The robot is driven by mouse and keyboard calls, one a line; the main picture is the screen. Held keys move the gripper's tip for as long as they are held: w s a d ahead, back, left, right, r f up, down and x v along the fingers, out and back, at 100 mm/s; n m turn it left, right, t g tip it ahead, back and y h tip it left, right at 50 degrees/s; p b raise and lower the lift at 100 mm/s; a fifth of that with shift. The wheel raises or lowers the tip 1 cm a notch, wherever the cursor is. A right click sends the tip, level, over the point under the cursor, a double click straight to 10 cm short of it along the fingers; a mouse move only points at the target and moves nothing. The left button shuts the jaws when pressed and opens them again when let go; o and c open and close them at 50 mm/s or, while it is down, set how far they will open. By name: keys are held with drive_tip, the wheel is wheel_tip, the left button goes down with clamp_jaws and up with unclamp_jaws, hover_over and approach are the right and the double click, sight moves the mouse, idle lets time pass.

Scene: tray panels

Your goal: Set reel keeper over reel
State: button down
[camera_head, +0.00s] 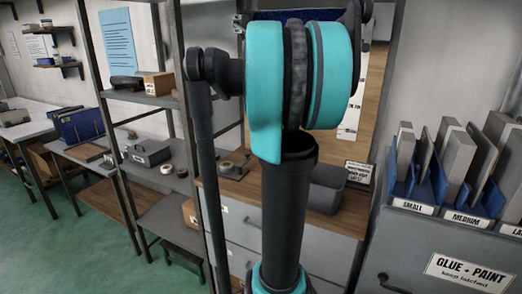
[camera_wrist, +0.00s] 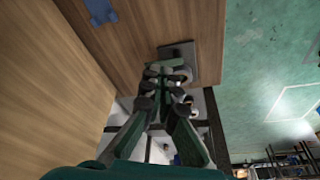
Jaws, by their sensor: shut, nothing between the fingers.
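In the head view a small brown-grey roll, apparently the reel (camera_head: 227,166), is at the left end of the wooden counter, against a dark flat piece (camera_head: 240,175). I cannot tell for sure whether that piece is the reel keeper. In the wrist view a dark square plate (camera_wrist: 178,49) lies on the wood near its edge, with a pale round part partly behind my fingers. My gripper (camera_wrist: 165,68) is shut and empty, its fingertips in front of this plate. The height gap cannot be judged. My arm hides the gripper in the head view.
A dark grey bin (camera_head: 326,190) and a small sign stand on the counter's right. A blue item (camera_wrist: 101,12) lies on the wood in the wrist view. The left shelf rack (camera_head: 160,100) holds a grey case (camera_head: 147,152) and rolls. Panels stand in blue racks at right.

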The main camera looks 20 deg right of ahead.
drive_tip(key=shift+w+d+r, duration=0.1)
drive_tip(key=shift+d+r, duration=0.25)
drive_tip(key=shift+d, duration=0.2)
drive_tip(key=shift+w+a+f, duration=0.2)
drive_tip(key=shift+w+f, duration=0.9)
drive_tip(key=shift+f, duration=0.65)
drive_tip(key=shift+w+a+f, duration=0.25)
drive_tip(key=shift+w+f, duration=0.9)
drive_tip(key=shift+f, duration=0.6)
drive_tip(key=shift+w+a+f, duration=0.2)
drive_tip(key=shift+w+f, duration=0.9)
drive_tip(key=shift+f, duration=0.65)
